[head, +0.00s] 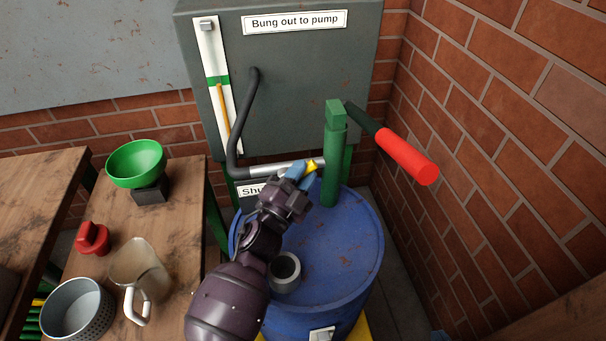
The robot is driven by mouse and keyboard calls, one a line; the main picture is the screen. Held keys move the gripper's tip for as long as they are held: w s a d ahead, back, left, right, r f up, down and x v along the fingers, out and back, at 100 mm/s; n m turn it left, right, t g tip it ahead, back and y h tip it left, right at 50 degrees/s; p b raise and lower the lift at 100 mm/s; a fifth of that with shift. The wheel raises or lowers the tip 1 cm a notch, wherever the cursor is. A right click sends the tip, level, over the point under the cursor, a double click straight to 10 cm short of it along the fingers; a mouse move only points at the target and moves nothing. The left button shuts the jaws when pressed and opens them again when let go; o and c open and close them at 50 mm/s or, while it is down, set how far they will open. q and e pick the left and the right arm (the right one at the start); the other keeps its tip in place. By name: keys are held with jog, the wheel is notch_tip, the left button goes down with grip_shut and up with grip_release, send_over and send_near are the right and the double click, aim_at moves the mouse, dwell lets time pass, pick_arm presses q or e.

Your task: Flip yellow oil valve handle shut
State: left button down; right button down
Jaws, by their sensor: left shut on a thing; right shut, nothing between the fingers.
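The yellow valve handle (312,166) shows as a small piece at the end of the silver pipe, beside the green pump post. My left gripper (302,174), with blue fingers, reaches up over the blue drum and is shut on the handle. The fingers and wrist hide most of the handle and valve, so its angle is unclear. A label partly reading "Shu" (251,190) sits behind the wrist, partly covered.
The blue drum (350,245) carries a green pump post (335,160) with a red crank grip (407,157) sticking out right. A grey tank (310,90) stands behind. The left bench (185,215) holds a green funnel (136,160), jug (140,268) and other items. A brick wall closes the right.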

dwell(0.3)
pick_arm(q)
jog(key=c, duration=1)
grip_release()
jog(key=s+a+p, duration=0.1)
jog(key=s+a, duration=0.1)
jog(key=s, duration=0.1)
jog(key=s+a+p, duration=0.1)
jog(key=s+a, duration=0.1)
jog(key=s, duration=0.2)
jog(key=s+a+p, duration=0.2)
jog(key=s+a, duration=0.1)
jog(key=s, duration=0.1)
jog(key=shift+s+f, duration=0.1)
jog(key=shift+f, duration=0.1)
